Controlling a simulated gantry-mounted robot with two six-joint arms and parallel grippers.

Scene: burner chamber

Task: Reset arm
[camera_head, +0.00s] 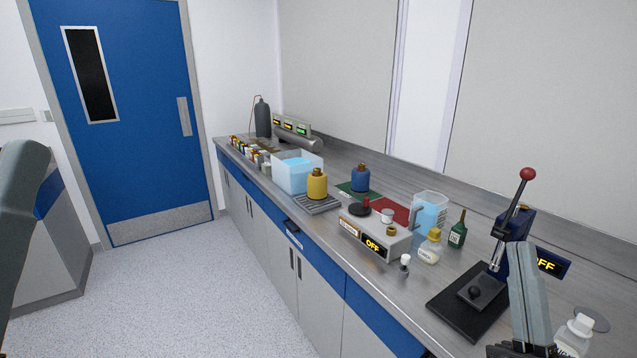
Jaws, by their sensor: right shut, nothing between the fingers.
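My right gripper (521,252) is at the lower right, in front of the black press stand. Its grey fingers are together with nothing between them, and it hides part of the press. A dark grey rounded part at the left edge looks like my left arm; the left gripper itself is out of the picture.
Near the right gripper are a press (470,303) with a red-knobbed lever and a white-capped bottle (573,338). Further left stand a green bottle (458,234), a blue-filled jug (424,217), a hotplate unit (360,231), a yellow container (317,186) and a blue one (361,180). Open floor lies left.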

